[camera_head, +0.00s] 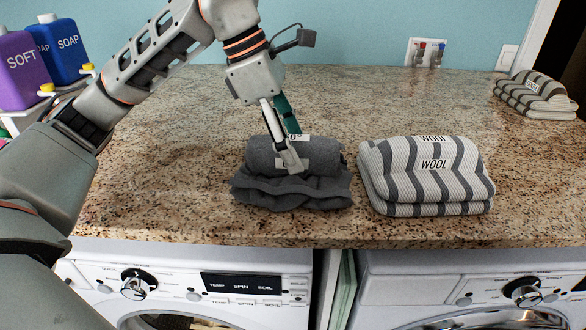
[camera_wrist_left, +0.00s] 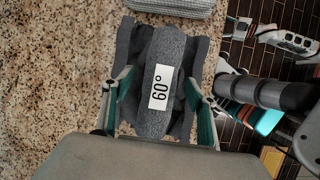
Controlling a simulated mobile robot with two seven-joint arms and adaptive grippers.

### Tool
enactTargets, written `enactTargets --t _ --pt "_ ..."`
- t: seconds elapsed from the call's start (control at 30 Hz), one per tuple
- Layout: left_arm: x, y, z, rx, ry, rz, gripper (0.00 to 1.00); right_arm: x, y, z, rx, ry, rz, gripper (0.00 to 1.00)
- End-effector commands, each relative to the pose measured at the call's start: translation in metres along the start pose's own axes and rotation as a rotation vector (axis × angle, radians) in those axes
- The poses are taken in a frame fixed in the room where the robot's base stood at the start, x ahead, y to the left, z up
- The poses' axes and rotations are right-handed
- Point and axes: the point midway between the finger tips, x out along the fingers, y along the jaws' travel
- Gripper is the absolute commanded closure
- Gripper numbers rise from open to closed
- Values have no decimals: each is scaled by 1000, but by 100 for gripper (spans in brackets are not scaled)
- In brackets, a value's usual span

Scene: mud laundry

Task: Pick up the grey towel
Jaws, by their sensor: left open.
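The grey towel (camera_head: 325,190) lies folded and rolled on the granite counter, near its front edge, in the head view. In the left wrist view the towel (camera_wrist_left: 165,60) shows a white label reading 60°. My left gripper (camera_head: 291,150) points down over the towel from above. Its fingers (camera_wrist_left: 160,92) are spread open on either side of the rolled part, one on each side. Whether the fingers touch the towel I cannot tell.
A striped wool towel (camera_head: 425,176) lies just right of the grey one. Another striped towel (camera_head: 535,94) is at the far right. Soap bottles (camera_head: 58,50) stand at the back left. Two washing machines (camera_head: 190,280) sit under the counter. The counter behind the towels is clear.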

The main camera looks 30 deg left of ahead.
Motion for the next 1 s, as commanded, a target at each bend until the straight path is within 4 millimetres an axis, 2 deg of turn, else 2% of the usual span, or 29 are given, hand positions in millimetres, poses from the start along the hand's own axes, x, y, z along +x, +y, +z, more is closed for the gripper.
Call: enactTargets --t 0.57,0.8,1.0 --pt "4 0 -2 0 0 -1 42 -1 0 -2 1 2 1 43" --pt "4 0 -2 0 0 -1 100 -1 0 -4 1 6 1 43" --pt "3 0 -2 0 0 0 100 -1 0 -4 1 5 1 43"
